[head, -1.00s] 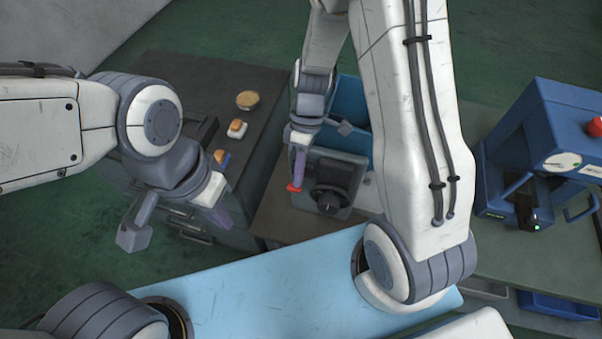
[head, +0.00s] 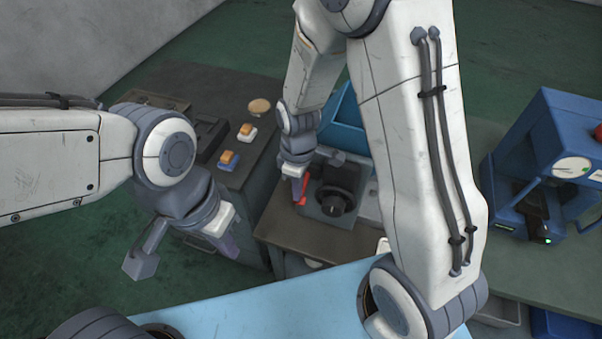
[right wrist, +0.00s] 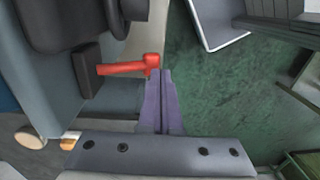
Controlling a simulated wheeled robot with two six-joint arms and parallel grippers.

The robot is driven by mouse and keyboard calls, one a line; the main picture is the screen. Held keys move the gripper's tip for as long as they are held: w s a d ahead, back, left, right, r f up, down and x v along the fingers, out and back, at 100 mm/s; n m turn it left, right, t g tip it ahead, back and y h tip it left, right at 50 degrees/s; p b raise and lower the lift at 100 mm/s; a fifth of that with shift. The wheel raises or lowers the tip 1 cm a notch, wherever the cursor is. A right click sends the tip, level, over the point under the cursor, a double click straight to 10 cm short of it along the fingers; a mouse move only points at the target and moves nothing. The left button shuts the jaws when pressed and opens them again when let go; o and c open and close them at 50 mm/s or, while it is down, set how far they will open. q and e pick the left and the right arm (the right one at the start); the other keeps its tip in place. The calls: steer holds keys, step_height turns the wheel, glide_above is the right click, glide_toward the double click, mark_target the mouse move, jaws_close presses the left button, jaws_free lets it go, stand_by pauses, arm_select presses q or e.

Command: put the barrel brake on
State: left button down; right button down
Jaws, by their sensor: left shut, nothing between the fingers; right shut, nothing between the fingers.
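The barrel brake appears to be the red lever (head: 302,191) on the left side of a grey machine with a black round barrel (head: 335,198). In the right wrist view the red lever (right wrist: 122,69) lies across the picture, its knuckled end at the tips of my right gripper (right wrist: 161,72). The gripper is shut with nothing between its fingers; I cannot tell whether it touches the lever. In the head view my right gripper (head: 297,184) is beside the lever, partly covering it. My left gripper (head: 230,250) is shut and empty, away from the machine at lower left.
Two orange-topped switches (head: 246,131) and a round tan disc (head: 260,107) are on the dark cabinet at left. A blue bin (head: 345,120) stands behind the grey machine. A blue press (head: 548,165) stands at right. A light blue surface (head: 270,305) is in front.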

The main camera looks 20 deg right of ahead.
steer(key=shift+d+r, duration=0.1)
steer(key=shift+r+p, duration=0.7)
steer(key=shift+r, duration=0.2)
steer(key=s+a+r, duration=0.1)
steer(key=s+r, duration=0.1)
steer(key=r, duration=0.4)
steer(key=s+a+r+p, duration=0.1)
steer(key=s+a+r, duration=0.1)
steer(key=r, duration=0.4)
steer(key=shift+s+a+r, duration=0.15)
steer(key=shift+s+a, duration=0.05)
steer(key=shift+s, duration=0.25)
